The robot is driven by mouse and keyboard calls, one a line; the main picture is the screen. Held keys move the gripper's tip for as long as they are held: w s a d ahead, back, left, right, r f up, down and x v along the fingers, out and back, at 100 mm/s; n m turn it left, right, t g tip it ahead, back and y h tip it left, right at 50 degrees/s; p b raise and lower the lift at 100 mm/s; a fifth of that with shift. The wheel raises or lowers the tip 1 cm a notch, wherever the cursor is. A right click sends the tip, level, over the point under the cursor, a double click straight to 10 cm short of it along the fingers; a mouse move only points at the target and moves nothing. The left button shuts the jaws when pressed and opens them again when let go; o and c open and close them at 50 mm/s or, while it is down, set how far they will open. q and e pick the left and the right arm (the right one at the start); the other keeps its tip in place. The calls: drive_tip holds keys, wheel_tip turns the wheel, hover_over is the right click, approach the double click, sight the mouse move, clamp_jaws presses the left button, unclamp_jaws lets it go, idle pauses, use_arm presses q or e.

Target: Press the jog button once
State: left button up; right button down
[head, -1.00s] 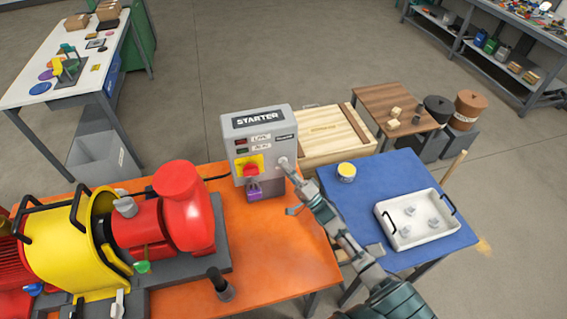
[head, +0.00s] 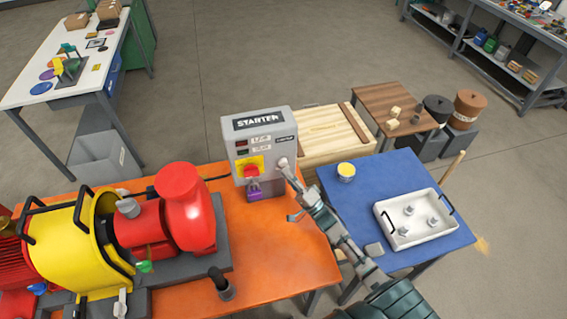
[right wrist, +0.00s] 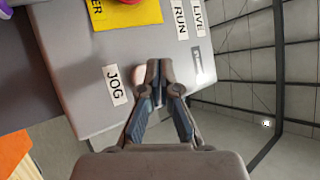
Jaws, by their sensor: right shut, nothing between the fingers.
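The grey starter box (head: 270,152) stands at the back of the orange bench. My right gripper (head: 286,168) reaches its front face from the lower right, beside a pale round button (head: 282,162). In the right wrist view, the gripper (right wrist: 158,72) is shut and empty, with its tips at the box face. The JOG label (right wrist: 115,85) is left of the tips. A pale part of the jog button (right wrist: 139,78) shows beside the left finger; the rest is hidden. I cannot tell whether the tips touch it or whether it is pushed in. My left gripper is not in view.
A red knob (head: 251,171) on a yellow plate and a purple part (head: 255,194) are close to the gripper on the box. The red and yellow pump (head: 165,220) fills the bench's left. A blue table (head: 390,178) with a white tray stands right.

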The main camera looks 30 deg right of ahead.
drive_tip(key=s+p, duration=0.1)
drive_tip(key=s, duration=0.1)
drive_tip(key=s+a+p, duration=0.1)
drive_tip(key=s, duration=0.1)
drive_tip(key=shift+s, duration=0.2)
idle(0.8)
